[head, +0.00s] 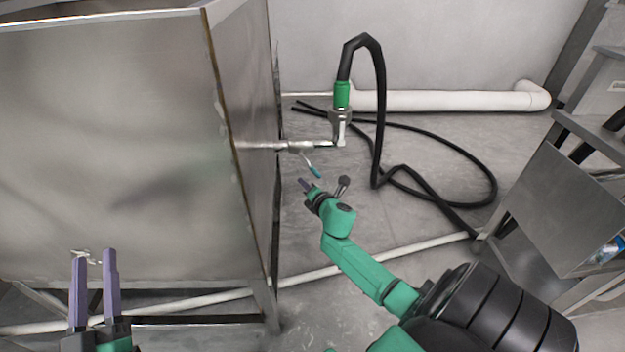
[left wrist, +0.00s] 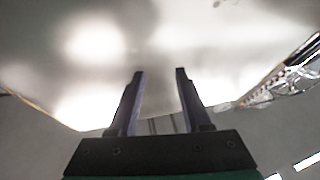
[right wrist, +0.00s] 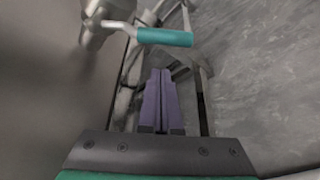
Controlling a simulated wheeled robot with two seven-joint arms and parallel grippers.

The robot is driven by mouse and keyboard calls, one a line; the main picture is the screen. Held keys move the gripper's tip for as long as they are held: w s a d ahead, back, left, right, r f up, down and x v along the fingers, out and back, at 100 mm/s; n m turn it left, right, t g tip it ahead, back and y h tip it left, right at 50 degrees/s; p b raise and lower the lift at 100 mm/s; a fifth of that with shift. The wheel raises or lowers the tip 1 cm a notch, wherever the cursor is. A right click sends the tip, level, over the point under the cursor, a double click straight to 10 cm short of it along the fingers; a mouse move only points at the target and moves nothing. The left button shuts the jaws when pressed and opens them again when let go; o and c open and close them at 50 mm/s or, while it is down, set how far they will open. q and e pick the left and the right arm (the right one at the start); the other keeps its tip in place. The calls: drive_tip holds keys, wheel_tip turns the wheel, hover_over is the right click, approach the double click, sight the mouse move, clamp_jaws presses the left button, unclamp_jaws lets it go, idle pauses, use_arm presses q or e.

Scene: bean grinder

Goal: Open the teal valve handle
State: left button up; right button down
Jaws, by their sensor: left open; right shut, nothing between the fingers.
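The teal valve handle (head: 314,171) is a small lever on a metal pipe (head: 272,146) that sticks out from the side of the large metal tank (head: 120,120). In the right wrist view the handle (right wrist: 165,37) lies roughly level, joined by a metal stem to the valve body at the left. My right gripper (head: 303,184) is just below the handle in the head view, apart from it. In the right wrist view its fingers (right wrist: 161,75) are together and empty. My left gripper (head: 94,252) is open and empty in front of the tank, at lower left.
A black hose (head: 382,100) with a green fitting (head: 342,95) rises beside the pipe's end and loops over the floor. A white pipe (head: 440,100) runs along the back wall. A metal rack (head: 567,205) stands at right. Floor between tank and rack is mostly open.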

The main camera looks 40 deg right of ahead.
sight(315, 172)
use_arm(q)
wheel_tip(315, 172, up, 7)
drive_tip(key=t+h, duration=0.1)
drive_tip(key=t, duration=0.1)
drive_tip(key=shift+g+y, duration=0.4)
drive_tip(key=shift+g, duration=0.5)
wheel_tip(315, 172, down, 6)
drive_tip(key=shift+r, duration=0.1)
use_arm(e)
drive_tip(key=shift+s+d+r, duration=0.25)
drive_tip(key=shift+d+r, duration=0.25)
drive_tip(key=shift+d, duration=0.15)
drive_tip(key=shift+s+d+r, duration=0.2)
drive_tip(key=shift+d+r, duration=0.25)
drive_tip(key=shift+d, duration=0.15)
